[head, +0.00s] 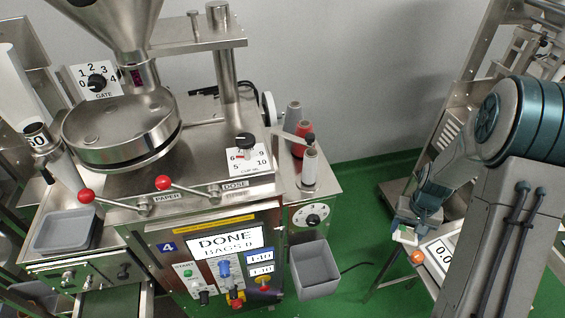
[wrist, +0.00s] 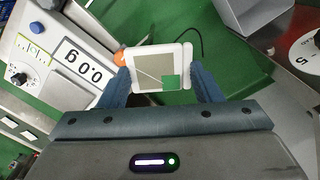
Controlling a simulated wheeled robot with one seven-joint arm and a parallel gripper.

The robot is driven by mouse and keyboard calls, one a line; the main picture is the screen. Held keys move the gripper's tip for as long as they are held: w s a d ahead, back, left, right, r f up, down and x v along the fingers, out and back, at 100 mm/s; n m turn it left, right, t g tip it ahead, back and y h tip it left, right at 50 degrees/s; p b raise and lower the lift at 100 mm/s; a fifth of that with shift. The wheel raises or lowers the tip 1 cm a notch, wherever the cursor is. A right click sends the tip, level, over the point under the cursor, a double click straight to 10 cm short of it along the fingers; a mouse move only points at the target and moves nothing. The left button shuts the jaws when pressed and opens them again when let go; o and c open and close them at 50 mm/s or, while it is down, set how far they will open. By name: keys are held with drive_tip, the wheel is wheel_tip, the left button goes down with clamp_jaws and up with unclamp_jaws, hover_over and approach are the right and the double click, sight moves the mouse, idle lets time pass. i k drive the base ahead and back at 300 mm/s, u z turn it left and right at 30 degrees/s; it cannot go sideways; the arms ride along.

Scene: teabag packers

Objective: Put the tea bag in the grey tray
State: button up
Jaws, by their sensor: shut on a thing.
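The tea bag (wrist: 158,70) is a flat, white-edged pouch with a darker middle and a small green square at one corner. My gripper (wrist: 163,82) is shut on it and holds it between its two blue fingertips. In the head view my gripper (head: 406,228) is at the right, above the scale's edge, with the tea bag (head: 405,236) showing small and pale below it. The grey tray (head: 63,231) is shallow and sits on the machine's left side, far left of my gripper. It looks empty.
A deeper grey bin (head: 315,270) hangs at the machine's right front. A scale (head: 441,252) reading 0.0 and an orange knob (head: 417,257) are close to my gripper. Red-knobbed levers (head: 165,183) stick out of the machine. Green floor lies clear between machine and scale.

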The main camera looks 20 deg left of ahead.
sight(68, 234)
drive_tip(key=u, duration=0.8)
drive_tip(key=k, duration=0.35)
drive_tip(key=u, duration=1.45)
drive_tip(key=i, duration=0.5)
drive_tip(key=u, duration=0.05)
